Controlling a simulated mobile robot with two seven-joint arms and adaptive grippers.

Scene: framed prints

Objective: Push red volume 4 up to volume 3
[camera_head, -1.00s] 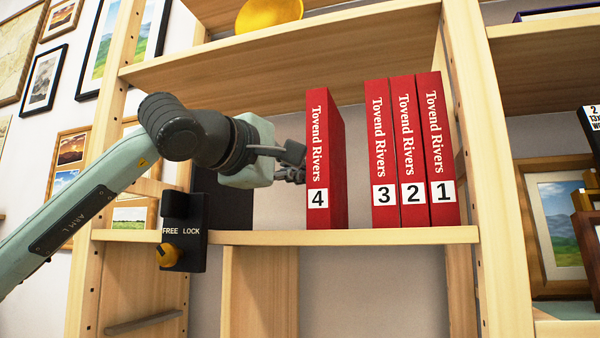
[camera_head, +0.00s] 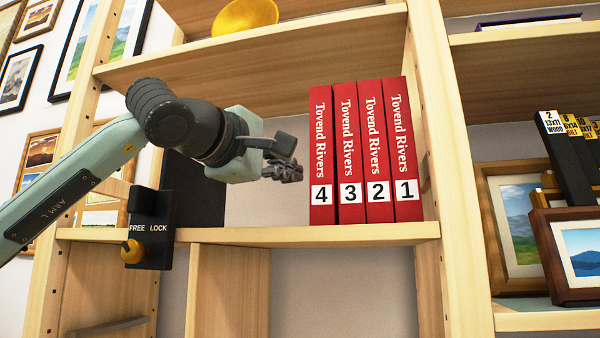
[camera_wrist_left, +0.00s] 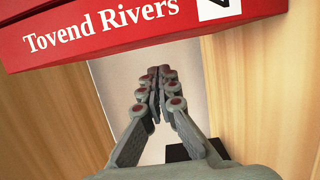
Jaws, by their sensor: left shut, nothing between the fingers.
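Red volume 4 (camera_head: 321,160) stands upright on the shelf, close against volume 3 (camera_head: 347,155) with no clear gap between them. Volumes 2 (camera_head: 375,155) and 1 (camera_head: 402,150) follow to the right in the same row. My left gripper (camera_head: 297,172) is shut and empty, a little to the left of volume 4 and apart from it. In the left wrist view its fingers (camera_wrist_left: 158,85) are together, and volume 4 (camera_wrist_left: 110,30) lies across the top with its number partly cut off. My right gripper does not show.
The books stand on a wooden shelf board (camera_head: 330,234) near its right upright. A black FREE/LOCK latch with an orange knob (camera_head: 132,251) is at the left. A dark panel (camera_head: 195,190) stands behind my arm. A yellow bowl (camera_head: 245,17) is on the shelf above.

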